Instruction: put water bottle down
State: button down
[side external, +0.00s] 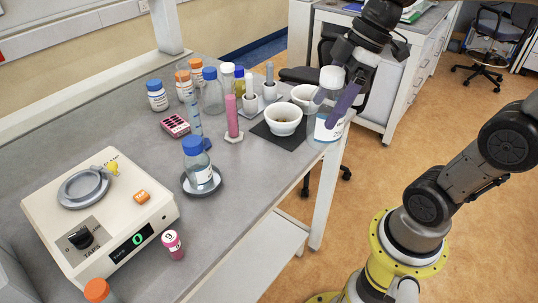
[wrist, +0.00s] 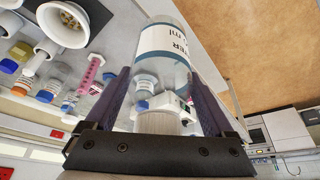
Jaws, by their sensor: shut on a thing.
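The water bottle (side external: 329,127) is clear with a white cap and a white label. It is upright or nearly so at the bench's right edge in the side view, and I cannot tell whether its base touches the bench. My gripper (side external: 335,108) is shut on the bottle near its top, with purple fingers on either side. In the wrist view the bottle (wrist: 165,42) lies between both fingers of my gripper (wrist: 160,78), and its label reads partly "TER" and "ml".
A white mortar (side external: 283,119) stands on a dark mat (side external: 262,132) left of the bottle, with another white bowl (side external: 303,94) behind. A blue-capped bottle (side external: 198,168) sits on a grey dish. A scale (side external: 150,213) stands front left. Floor lies beyond the bench's right edge.

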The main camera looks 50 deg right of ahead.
jog(key=shift+w+a+f, duration=0.1)
jog(key=shift+w+f, duration=2)
jog(key=shift+w, duration=0.2)
jog(key=shift+w+a+f, duration=0.1)
jog(key=shift+w+f, duration=2.05)
jog(key=shift+w, duration=0.2)
jog(key=shift+w+f, duration=2.1)
jog(key=shift+w, duration=0.2)
jog(key=shift+f, duration=0.1)
grip_release()
jog(key=shift+f, duration=0.1)
